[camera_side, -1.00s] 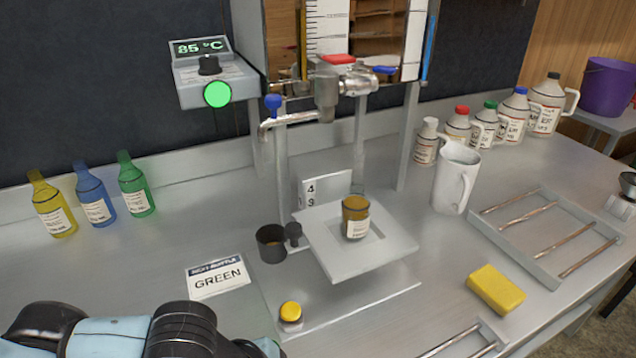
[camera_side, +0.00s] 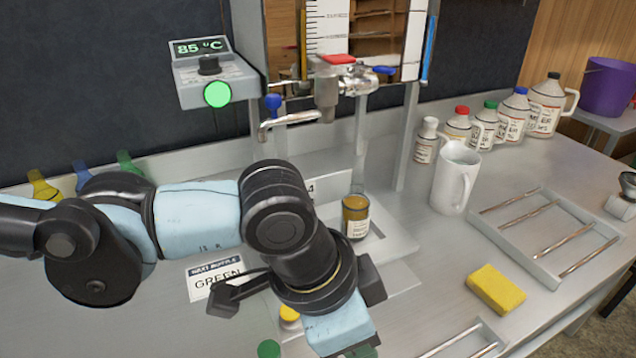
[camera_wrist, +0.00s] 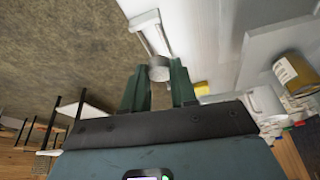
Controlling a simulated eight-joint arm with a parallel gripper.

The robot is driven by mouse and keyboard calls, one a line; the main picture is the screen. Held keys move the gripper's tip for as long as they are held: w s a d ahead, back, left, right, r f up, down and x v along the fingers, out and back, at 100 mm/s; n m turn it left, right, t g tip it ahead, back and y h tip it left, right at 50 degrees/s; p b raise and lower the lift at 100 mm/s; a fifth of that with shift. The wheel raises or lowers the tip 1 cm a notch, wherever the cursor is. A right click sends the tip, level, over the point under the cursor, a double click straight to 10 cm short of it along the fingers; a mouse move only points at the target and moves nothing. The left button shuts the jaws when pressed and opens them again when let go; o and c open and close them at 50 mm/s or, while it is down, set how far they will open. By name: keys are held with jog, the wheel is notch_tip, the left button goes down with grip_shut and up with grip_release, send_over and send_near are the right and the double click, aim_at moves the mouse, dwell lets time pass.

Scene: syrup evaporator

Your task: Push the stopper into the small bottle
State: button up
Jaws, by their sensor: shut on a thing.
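The small bottle (camera_side: 355,217) is amber-filled with a white label and a clear upper part. It stands upright on the raised pale platform (camera_side: 400,247) in the side view, and it shows at the right of the wrist view (camera_wrist: 292,72). My gripper (camera_wrist: 159,70) has two dark green fingers closed on a small grey round piece (camera_wrist: 160,73), apparently the stopper. It is well away from the bottle. In the side view the gripper is at the bottom edge, its fingers mostly cut off, lower than and in front of the platform.
A yellow sponge (camera_side: 495,289), a rack with rods (camera_side: 552,268) and a white pitcher (camera_side: 455,178) stand to the right. Several jugs (camera_side: 513,115) line the back. A tap (camera_side: 326,95) hangs above the platform. My arm covers the left bench and the "GREEN" card (camera_side: 218,280) partly.

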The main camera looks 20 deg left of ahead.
jog(key=w+d+r+n, duration=0.1)
jog(key=w+r+n, duration=0.1)
jog(key=w+r, duration=0.7)
notch_tip(320, 180, up, 6)
jog(key=n+t+y, duration=0.1)
jog(key=n, duration=0.1)
send_over(361, 181)
jog(key=a, duration=0.1)
jog(key=shift+f, duration=0.3)
jog(key=shift+f, duration=2.45)
jog(key=shift+s+f, duration=0.1)
jog(key=shift+f, duration=0.85)
jog(key=shift+c, duration=0.3)
jog(key=o, duration=1.4)
jog(key=shift+r, duration=0.1)
